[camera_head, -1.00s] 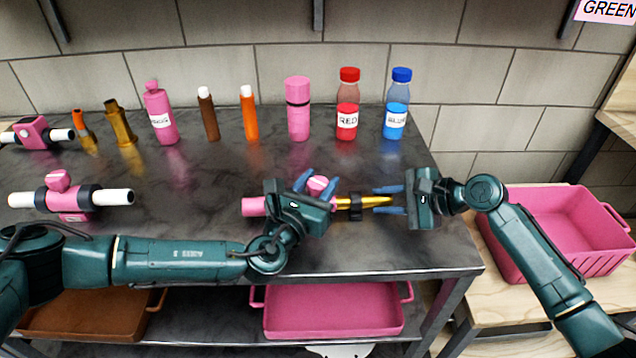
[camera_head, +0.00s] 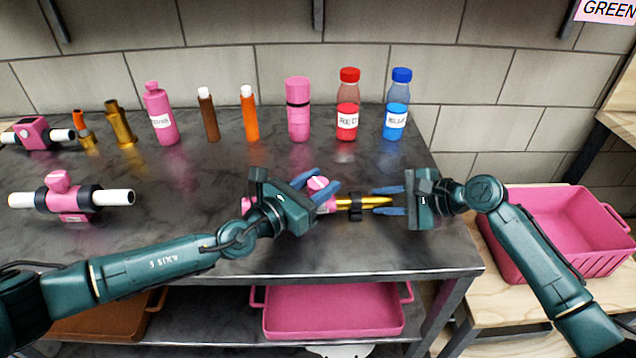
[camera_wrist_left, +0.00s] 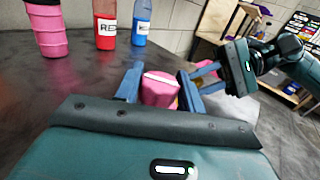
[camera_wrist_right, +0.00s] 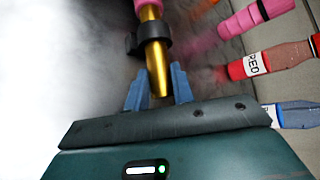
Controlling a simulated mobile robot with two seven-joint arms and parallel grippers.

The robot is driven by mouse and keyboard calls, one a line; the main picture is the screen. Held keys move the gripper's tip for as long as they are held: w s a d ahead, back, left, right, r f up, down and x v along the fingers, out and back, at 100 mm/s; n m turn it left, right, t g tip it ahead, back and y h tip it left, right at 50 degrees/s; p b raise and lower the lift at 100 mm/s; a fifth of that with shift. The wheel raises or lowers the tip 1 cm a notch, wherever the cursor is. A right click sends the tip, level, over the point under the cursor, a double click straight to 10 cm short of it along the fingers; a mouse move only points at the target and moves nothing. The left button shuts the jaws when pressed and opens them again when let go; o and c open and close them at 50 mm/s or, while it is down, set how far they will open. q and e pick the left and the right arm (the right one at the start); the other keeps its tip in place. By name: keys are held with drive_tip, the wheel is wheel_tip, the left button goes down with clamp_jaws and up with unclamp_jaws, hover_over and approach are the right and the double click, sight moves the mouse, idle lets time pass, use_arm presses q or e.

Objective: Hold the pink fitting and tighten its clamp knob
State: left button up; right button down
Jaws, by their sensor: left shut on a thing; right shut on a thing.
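The pink fitting (camera_head: 250,203) lies on the dark table, partly hidden behind my left gripper. Its pink clamp knob (camera_head: 317,184), with a white stripe on top, sits between the blue fingers of my left gripper (camera_head: 320,186). In the left wrist view the knob (camera_wrist_left: 160,90) is held between both fingers. A gold tube (camera_head: 375,201) sticks out of the fitting's right side through a black bracket (camera_head: 355,206). My right gripper (camera_head: 389,200) is shut on this tube's free end. In the right wrist view the gold tube (camera_wrist_right: 157,60) lies between the fingers.
A second pink fitting (camera_head: 68,198) with white tube ends lies at the left, and another (camera_head: 35,133) behind it. Bottles and tubes line the back, including a red bottle (camera_head: 347,118) and a blue bottle (camera_head: 397,118). A pink crate (camera_head: 570,230) stands at the right.

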use_arm(q)
drive_tip(key=o, duration=1)
drive_tip(key=shift+c, duration=0.2)
drive_tip(key=v, duration=1.2)
drive_tip(key=shift+d, duration=0.1)
